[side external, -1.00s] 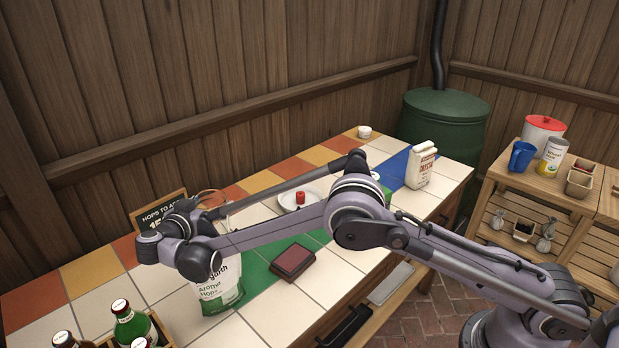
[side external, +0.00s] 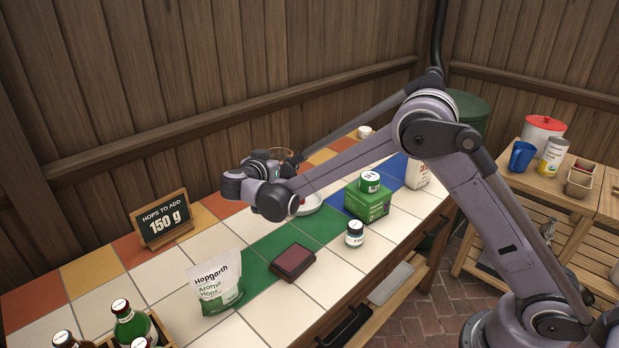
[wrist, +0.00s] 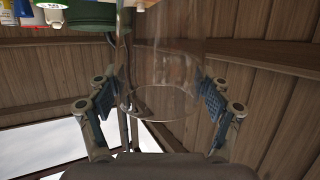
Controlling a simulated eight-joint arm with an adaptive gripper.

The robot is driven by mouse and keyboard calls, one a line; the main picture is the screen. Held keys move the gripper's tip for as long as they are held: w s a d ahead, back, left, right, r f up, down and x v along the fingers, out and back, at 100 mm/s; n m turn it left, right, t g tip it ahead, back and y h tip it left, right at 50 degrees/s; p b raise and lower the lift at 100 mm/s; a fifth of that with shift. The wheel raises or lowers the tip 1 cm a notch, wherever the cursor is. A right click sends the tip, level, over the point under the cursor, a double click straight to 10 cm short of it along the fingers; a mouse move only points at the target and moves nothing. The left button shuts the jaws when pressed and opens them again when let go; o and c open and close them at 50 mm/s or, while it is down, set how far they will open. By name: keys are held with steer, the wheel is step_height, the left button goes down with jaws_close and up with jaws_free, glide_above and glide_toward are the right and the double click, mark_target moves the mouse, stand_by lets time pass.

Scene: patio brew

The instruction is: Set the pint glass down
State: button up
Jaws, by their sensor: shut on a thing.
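The pint glass (wrist: 160,98) is clear and see-through in the wrist view. It sits between the two finger pads of my gripper (wrist: 165,92), which are closed against its sides. In the side view my gripper's wrist end (side external: 262,180) is above the back part of the tiled counter (side external: 200,245), near the white plate (side external: 313,205). The fingers are mostly hidden behind the wrist there, and only a small part of the glass seems to show. The glass is held up, with wooden wall behind it in the wrist view.
Bottles (side external: 130,322) stand front left.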

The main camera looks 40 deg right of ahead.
mark_target(289, 158)
steer(key=d, duration=0.3)
steer(key=shift+s+d, duration=0.15)
steer(key=shift+s, duration=0.25)
steer(key=shift+w+f, duration=0.1)
steer(key=shift+f, duration=0.1)
steer(key=w+a+f, duration=0.5)
steer(key=a+f, duration=0.4)
steer(key=f, duration=0.1)
steer(key=shift+a+f, duration=0.25)
steer(key=shift+a, duration=0.15)
steer(key=shift+f, duration=0.1)
steer(key=o, duration=1.8)
steer(key=shift+f, duration=0.1)
